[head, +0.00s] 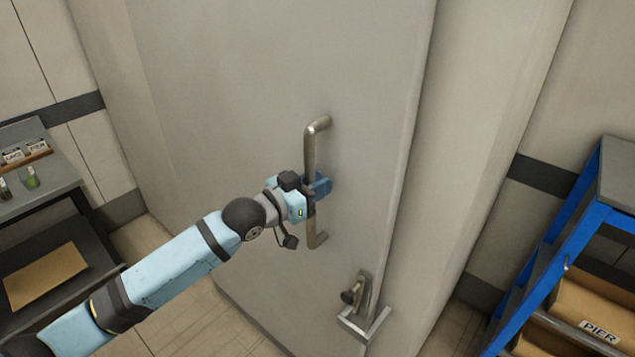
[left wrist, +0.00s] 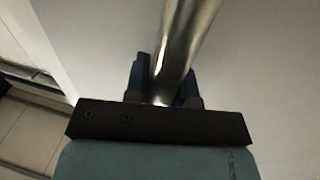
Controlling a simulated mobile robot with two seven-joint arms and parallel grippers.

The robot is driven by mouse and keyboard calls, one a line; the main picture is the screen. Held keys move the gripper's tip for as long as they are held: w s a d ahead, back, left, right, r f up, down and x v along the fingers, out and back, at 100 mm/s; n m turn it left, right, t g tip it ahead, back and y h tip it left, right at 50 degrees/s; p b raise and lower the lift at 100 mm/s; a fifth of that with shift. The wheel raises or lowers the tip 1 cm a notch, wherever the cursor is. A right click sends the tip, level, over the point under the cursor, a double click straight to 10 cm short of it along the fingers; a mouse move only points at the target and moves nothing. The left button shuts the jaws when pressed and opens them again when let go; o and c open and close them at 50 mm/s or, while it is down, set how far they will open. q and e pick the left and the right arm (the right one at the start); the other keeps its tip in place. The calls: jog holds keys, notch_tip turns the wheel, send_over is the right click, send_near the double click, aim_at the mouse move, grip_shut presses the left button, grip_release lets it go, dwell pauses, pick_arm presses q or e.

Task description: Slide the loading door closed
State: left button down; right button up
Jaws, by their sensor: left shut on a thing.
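The loading door (head: 240,80) is a tall pale grey panel filling the middle of the head view. It carries a vertical metal bar handle (head: 312,150) near its right edge. My left gripper (head: 318,187) is shut on the lower half of that handle. In the left wrist view the handle (left wrist: 182,50) runs up between the blue fingers (left wrist: 165,85). A latch (head: 361,300) with a dark knob sits below the handle, near a metal bracket. My right gripper is not in view.
A grey shelf (head: 50,192) with small bottles, labelled blocks and a cardboard piece stands at the left. A blue-framed rack (head: 570,215) holding a cardboard box marked PIER (head: 585,305) stands at the right. Tiled floor (head: 185,318) shows below the door.

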pick_arm(q)
jog(key=shift+s+d, duration=0.1)
dwell(0.5)
jog(key=c, duration=1.2)
grip_release()
jog(key=shift+s+d, duration=0.1)
jog(key=shift+o, duration=1.2)
jog(key=shift+d, duration=0.1)
jog(key=b+v, duration=0.3)
jog(key=v, duration=1.1)
